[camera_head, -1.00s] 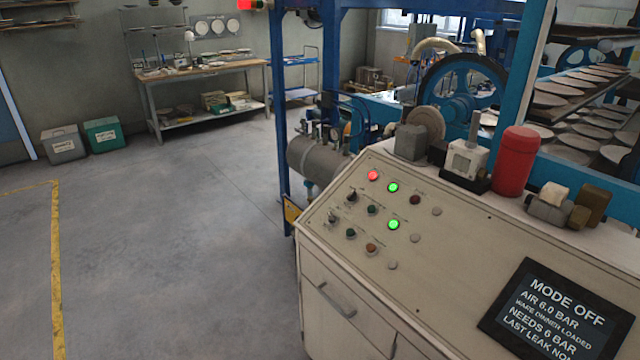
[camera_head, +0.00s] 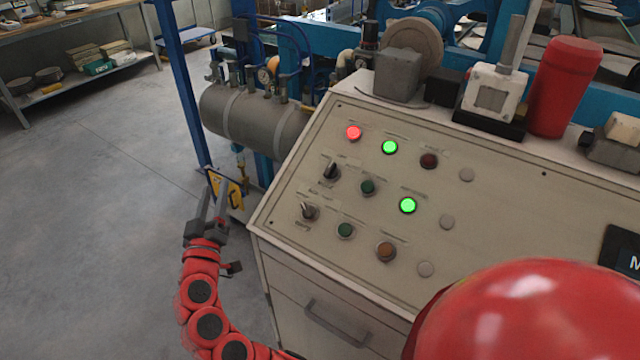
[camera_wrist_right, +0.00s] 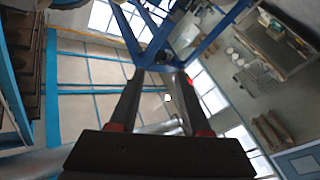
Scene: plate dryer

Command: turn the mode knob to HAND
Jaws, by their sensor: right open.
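The control panel (camera_head: 300,185) has two black selector knobs in its left column, an upper knob (camera_head: 331,170) and a lower knob (camera_head: 308,211). Their labels are too small to read, so I cannot tell which is the mode knob or where it points. My right gripper (camera_head: 213,190) is left of the panel, fingers upward, open and apart from both knobs. In the right wrist view its two fingers (camera_wrist_right: 160,78) are spread with nothing between them. My left gripper is out of view.
Lit red (camera_head: 354,133) and green (camera_head: 389,147) lamps and several buttons sit close to the knobs. A grey tank (camera_head: 255,118) and a blue post (camera_head: 183,80) stand behind my right gripper. The display (camera_head: 625,252) is cut off at the right edge.

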